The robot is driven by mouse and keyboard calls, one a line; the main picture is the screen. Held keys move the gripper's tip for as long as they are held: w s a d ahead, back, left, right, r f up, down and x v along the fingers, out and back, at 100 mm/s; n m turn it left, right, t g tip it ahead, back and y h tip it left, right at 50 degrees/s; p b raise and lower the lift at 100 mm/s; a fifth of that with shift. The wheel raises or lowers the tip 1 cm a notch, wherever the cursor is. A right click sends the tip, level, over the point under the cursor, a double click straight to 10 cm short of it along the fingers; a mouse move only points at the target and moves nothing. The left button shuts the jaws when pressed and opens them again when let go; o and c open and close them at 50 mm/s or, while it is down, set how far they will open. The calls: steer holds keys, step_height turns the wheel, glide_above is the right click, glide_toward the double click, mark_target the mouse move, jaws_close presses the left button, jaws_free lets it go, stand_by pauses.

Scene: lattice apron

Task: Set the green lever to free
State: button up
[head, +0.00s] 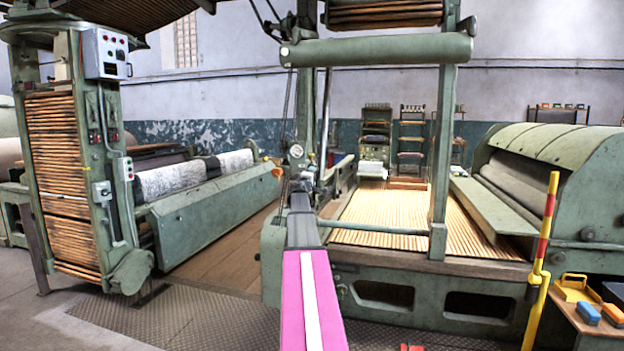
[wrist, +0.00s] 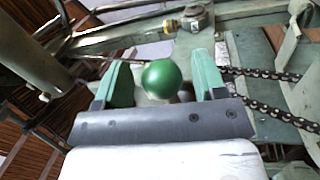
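The green lever's round green knob (wrist: 162,78) is in the middle of the wrist view. My gripper (wrist: 158,62) is open, with one green finger on each side of the knob. The lever's shaft is mostly hidden behind the knob, and I see no position marks for free. In the head view my magenta arm reaches forward to the machine's post, and I cannot make out the green knob there.
A chain (wrist: 265,75) runs to the right of the fingers in the wrist view. A large green machine frame (head: 440,265) fills the centre and right. A red and yellow post (head: 546,220) stands at right. Plated floor (head: 205,322) lies open at front left.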

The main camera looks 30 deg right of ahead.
steer(key=v, duration=1)
steer(key=shift+s+a, duration=0.25)
steer(key=shift+a, duration=0.05)
steer(key=shift+f, duration=0.1)
steer(key=s+a+f+m+g+y, duration=0.2)
steer(key=s+a+f+y, duration=0.15)
steer(key=a+f, duration=0.6)
steer(key=s+a+f+m+g+y, duration=0.25)
steer(key=s+a+f, duration=0.25)
steer(key=a+f, duration=0.45)
steer(key=s+a+f+m+g+y, duration=0.2)
steer(key=s+a+f+g, duration=0.15)
steer(key=a+f, duration=0.6)
steer(key=s+a+f+g+y, duration=0.2)
steer(key=s+a+f+y, duration=0.2)
steer(key=s+a+f, duration=0.3)
steer(key=s+a+f+g+y, duration=0.2)
steer(key=s+a+f+y, duration=0.2)
steer(key=s+a+f, duration=0.4)
steer(key=s+a, duration=0.3)
steer(key=a, duration=0.3)
steer(key=shift+s+f, duration=0.3)
steer(key=shift+s, duration=0.1)
steer(key=shift+n, duration=0.25)
